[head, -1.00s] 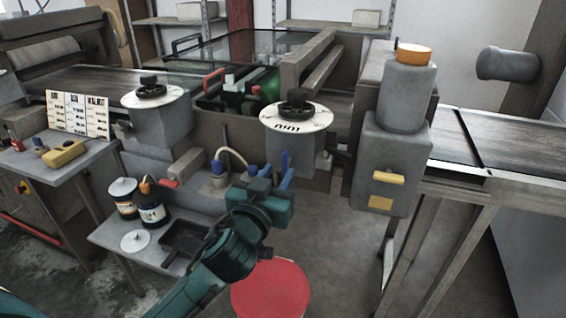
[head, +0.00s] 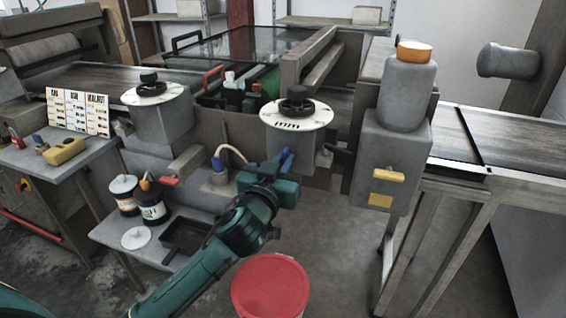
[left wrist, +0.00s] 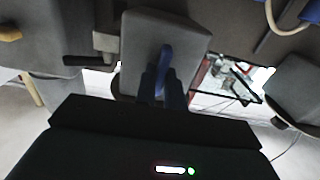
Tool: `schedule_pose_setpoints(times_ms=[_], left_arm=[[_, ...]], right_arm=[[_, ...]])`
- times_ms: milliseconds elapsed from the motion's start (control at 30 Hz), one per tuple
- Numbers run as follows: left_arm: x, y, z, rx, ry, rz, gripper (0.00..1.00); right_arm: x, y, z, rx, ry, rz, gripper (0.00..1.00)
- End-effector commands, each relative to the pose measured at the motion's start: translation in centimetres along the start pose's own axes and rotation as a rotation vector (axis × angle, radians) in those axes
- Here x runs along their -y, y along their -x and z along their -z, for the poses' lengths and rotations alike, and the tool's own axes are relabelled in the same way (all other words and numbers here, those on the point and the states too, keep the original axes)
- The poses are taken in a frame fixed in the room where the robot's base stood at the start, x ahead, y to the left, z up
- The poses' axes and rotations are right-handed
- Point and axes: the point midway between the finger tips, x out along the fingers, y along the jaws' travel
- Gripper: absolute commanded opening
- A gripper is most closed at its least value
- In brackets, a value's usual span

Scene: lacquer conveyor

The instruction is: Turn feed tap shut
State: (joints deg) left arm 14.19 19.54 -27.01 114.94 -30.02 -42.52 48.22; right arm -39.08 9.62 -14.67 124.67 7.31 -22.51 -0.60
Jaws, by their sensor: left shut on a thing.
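The feed tap shows as a blue lever (left wrist: 166,56) on the front of a grey box in the left wrist view. The grey box (head: 288,143) under the right-hand dial carries it in the head view. My left gripper (head: 277,162) reaches up to this box from below. In the left wrist view its two dark fingers (left wrist: 162,84) are closed around the lower end of the lever. In the head view the gripper partly hides the lever, so its exact angle is hard to tell. My right gripper is not in view.
A red-lidded bucket (head: 270,285) stands on the floor below my left arm. A low shelf (head: 113,236) with jars and a black tray (head: 186,235) is to the left. A grey unit with a yellow handle (head: 388,175) stands to the right.

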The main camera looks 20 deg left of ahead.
Motion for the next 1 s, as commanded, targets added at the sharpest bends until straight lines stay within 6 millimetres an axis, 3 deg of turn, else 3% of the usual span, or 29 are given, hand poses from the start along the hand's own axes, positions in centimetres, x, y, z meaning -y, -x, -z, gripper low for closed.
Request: schedule_pose_setpoints(times_ms=[533, 1000], left_arm=[[-0.1, 0.0, 0.1, 0.001, -0.057, 0.0, 0.0], [-0.2, 0.0, 0.2, 0.003, -0.431, 0.0, 0.0]], right_arm=[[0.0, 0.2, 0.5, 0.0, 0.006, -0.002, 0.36], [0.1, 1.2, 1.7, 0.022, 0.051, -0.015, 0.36]])
